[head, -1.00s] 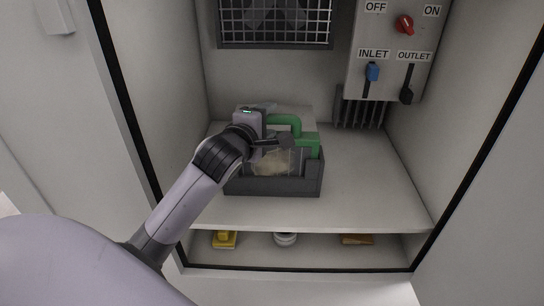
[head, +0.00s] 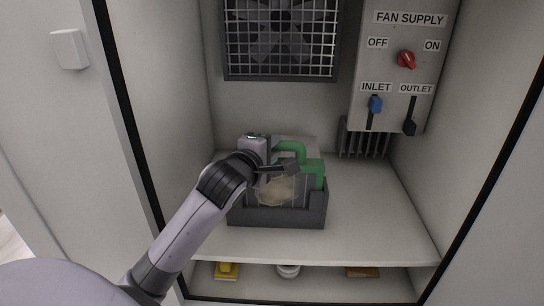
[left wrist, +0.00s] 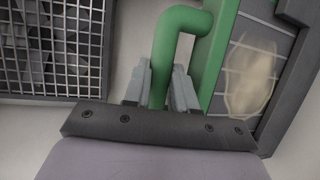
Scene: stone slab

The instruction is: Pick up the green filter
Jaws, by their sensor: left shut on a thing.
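The green filter (head: 313,172) has a green frame and a bent green handle, with a grey panel that carries a beige stain. It stands in a dark grey open holder (head: 278,216) on the cabinet shelf. My left gripper (head: 290,167) reaches in from the left and is at the filter's handle. In the left wrist view, the fingers (left wrist: 160,88) are shut on the green handle (left wrist: 178,35), one on each side. The stained panel (left wrist: 250,80) shows to the right there. The arm and gripper hide part of the filter. My right gripper is not in view.
A fan grille (head: 280,40) is on the back wall. A control panel (head: 405,65) with a red knob, a blue inlet lever and a black outlet lever is at upper right. A yellow item (head: 226,270), a white round item (head: 288,270) and a brown block (head: 362,271) lie below the shelf.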

